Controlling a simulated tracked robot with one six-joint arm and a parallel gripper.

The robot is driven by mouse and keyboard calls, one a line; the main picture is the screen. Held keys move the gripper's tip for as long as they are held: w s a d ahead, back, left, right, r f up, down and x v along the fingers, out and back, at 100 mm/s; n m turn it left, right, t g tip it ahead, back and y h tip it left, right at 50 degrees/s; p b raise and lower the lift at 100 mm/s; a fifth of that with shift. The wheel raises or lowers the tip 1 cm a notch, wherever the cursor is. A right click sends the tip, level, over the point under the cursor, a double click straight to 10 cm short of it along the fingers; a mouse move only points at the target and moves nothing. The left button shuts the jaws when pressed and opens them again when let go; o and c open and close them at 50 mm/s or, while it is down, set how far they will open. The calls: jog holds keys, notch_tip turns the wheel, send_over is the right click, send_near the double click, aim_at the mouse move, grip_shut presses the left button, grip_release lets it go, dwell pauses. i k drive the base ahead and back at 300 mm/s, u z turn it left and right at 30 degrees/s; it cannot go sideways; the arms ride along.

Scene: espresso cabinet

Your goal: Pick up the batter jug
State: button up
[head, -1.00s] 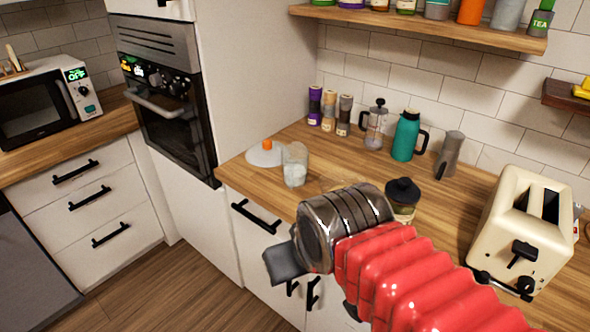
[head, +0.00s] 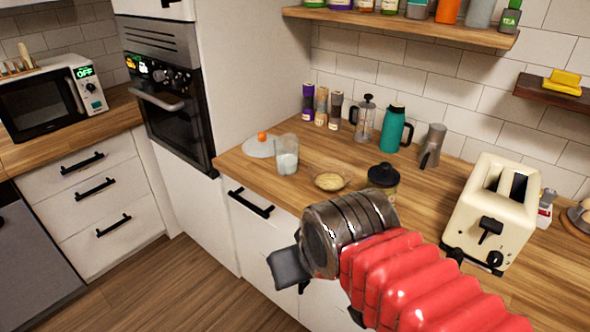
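A clear jug with pale contents (head: 286,160) stands upright near the left end of the wooden counter; it looks like the batter jug, though I cannot be sure of its contents. My gripper (head: 286,268) is in front of the counter's front edge, lower in the picture than the jug and apart from it. Only a dark finger part shows beyond my wrist, so its opening is hidden. Nothing is visibly held.
A white lid with an orange knob (head: 261,146) is beside the jug. A shallow bowl (head: 330,179) and a dark-lidded jar (head: 383,180) stand to its right. Behind are a French press (head: 365,119), teal flask (head: 393,129) and metal pot (head: 432,147). A cream toaster (head: 492,212) stands right.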

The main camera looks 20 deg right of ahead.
aim_at(286, 146)
jog(key=k, duration=1)
jog(key=u, duration=0.25)
jog(key=i, duration=0.45)
jog(key=u, duration=0.75)
jog(key=i, duration=1.4)
jog(key=z, duration=0.5)
jog(key=i, duration=0.5)
jog(key=z, duration=0.35)
